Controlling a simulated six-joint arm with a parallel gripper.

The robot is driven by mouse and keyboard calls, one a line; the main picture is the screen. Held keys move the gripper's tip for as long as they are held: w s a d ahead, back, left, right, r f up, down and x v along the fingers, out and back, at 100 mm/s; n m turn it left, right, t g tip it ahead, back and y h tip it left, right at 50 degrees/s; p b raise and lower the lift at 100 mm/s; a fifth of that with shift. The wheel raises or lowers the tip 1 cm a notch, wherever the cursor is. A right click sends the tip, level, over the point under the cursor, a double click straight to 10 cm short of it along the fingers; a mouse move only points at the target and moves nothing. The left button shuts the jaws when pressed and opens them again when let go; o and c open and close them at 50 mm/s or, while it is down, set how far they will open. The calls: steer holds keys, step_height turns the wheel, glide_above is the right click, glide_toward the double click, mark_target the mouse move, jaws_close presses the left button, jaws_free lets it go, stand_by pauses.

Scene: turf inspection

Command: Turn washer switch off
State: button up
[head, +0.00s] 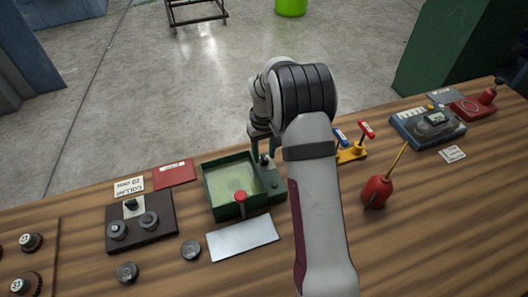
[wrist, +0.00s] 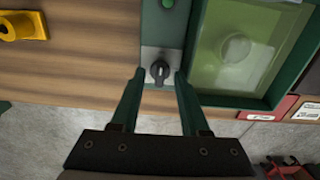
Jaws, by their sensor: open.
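The washer is a green box with a shallow basin of cloudy greenish liquid (head: 232,182) and a side panel (head: 272,184). A small black rotary switch (wrist: 159,70) sits on a grey plate on that panel. In the wrist view, my gripper (wrist: 158,73) is open, with one green finger on each side of the switch. I cannot tell whether the fingers touch it, and the switch's setting is unclear. In the head view, my gripper (head: 263,148) is above the far end of the panel, partly hidden by my arm.
A red knob (head: 240,196) stands at the basin's near edge. A grey plate (head: 242,238) lies in front. A dark block with knobs (head: 140,226) is left. Yellow-based levers (head: 352,152), a red oil can (head: 377,191) and a blue device (head: 428,125) are right.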

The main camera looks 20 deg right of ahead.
mark_target(264, 157)
steer(key=shift+r, duration=0.1)
step_height(264, 157, up, 16)
steer(key=shift+f, duration=0.2)
steer(key=s+a+r+m, duration=0.1)
steer(key=s+a+r, duration=0.15)
steer(key=s, duration=0.45)
steer(key=s+a+r+m, duration=0.1)
steer(key=s+a+r, duration=0.1)
steer(key=s+a, duration=0.35)
steer(key=s+a+f+m+y, duration=0.1)
steer(key=s+a+f+m, duration=0.1)
steer(key=s, duration=0.8)
steer(key=s+a+f+m, duration=0.1)
steer(key=s+a+f, duration=0.1)
steer(key=s, duration=0.8)
steer(key=shift+s+f+m+y, duration=0.2)
steer(key=shift+f+m+y, duration=0.2)
steer(key=shift+f, duration=0.2)
